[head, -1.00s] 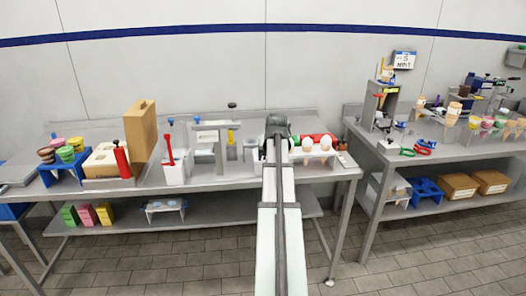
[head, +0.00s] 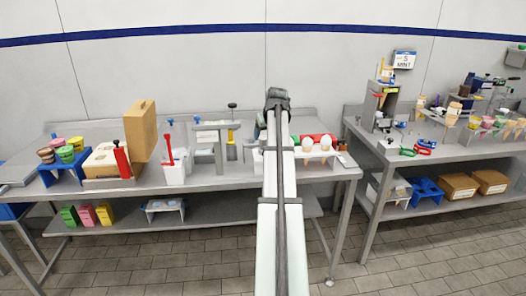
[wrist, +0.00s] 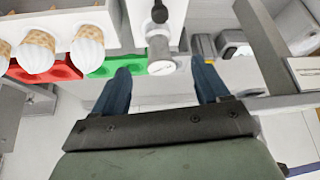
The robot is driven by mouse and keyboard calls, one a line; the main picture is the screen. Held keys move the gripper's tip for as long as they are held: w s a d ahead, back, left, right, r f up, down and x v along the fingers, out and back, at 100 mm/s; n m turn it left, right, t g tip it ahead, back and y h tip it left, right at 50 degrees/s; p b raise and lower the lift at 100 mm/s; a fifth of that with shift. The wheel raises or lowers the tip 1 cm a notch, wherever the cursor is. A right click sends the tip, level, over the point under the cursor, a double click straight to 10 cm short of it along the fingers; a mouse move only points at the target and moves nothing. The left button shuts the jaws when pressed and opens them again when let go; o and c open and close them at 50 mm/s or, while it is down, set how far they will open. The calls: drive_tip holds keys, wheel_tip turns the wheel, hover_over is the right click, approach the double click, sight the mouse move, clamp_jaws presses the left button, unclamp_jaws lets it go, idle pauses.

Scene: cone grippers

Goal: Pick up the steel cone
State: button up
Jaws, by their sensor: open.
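In the wrist view my gripper (wrist: 161,67) is open, with its two dark blue fingers apart and nothing held between them. A grey metallic round piece (wrist: 160,48) with a pale end shows beyond the fingertips, roughly in line with the gap. It may be the steel cone, but its full shape does not show. A black knob (wrist: 160,12) appears just above it in the picture. In the head view my arm's end (head: 277,98) is over the back of the middle bench, and the fingers cannot be made out. The arm hides part of the bench there.
White-topped cones (wrist: 88,48) stand in a white rack at the wrist view's left, near red (wrist: 50,70) and green (wrist: 118,66) pieces. A yellow-and-black item (wrist: 203,46) is by the right finger. In the head view, a dispenser frame (head: 216,128) stands left of my arm.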

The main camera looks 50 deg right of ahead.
sight(264, 142)
drive_tip(key=shift+x, duration=4.8)
drive_tip(key=c, duration=1.3)
drive_tip(key=shift+c, duration=0.2)
drive_tip(key=shift+r, duration=0.15)
